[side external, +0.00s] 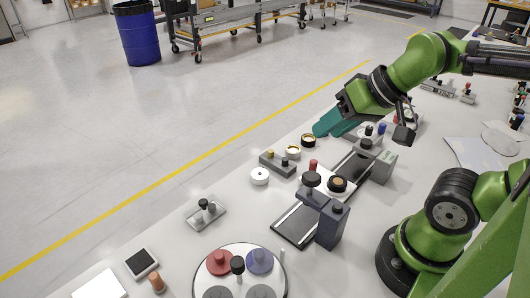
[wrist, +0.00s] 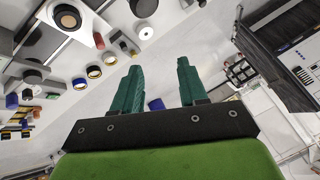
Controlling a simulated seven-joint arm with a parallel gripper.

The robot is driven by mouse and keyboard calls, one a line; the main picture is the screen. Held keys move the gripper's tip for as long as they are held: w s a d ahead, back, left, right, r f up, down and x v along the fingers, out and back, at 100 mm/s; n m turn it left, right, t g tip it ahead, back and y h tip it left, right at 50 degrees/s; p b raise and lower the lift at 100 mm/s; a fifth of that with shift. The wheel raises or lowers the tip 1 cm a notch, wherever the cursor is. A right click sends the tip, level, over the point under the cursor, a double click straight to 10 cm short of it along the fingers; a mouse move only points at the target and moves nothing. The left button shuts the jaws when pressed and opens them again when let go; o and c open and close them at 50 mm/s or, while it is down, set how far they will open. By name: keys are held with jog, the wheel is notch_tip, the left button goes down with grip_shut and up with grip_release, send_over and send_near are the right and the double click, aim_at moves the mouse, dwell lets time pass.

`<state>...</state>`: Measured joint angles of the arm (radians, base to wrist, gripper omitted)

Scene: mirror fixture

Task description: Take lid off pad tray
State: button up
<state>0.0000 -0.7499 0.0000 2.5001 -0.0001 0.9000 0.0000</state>
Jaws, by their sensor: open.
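A small shallow tray (side external: 192,217) lies on the bench left of centre in the side view, with a small black knob (side external: 205,204) standing on it. It looks like the lidded pad tray, but the edge between lid and tray is too small to make out. My gripper (side external: 320,130) is in the air over the far side of the bench, up and to the right of the tray and well apart from it. Its teal fingers are spread and empty, also in the wrist view (wrist: 159,66). I cannot surely make out the tray in the wrist view.
A white disc (side external: 260,176), a grey block (side external: 277,164) with knobs and gold-edged rings (side external: 293,152) lie between gripper and tray. A round plate (side external: 240,287) with coloured discs is in front.

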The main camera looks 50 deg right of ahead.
jog(key=shift+o, duration=0.9)
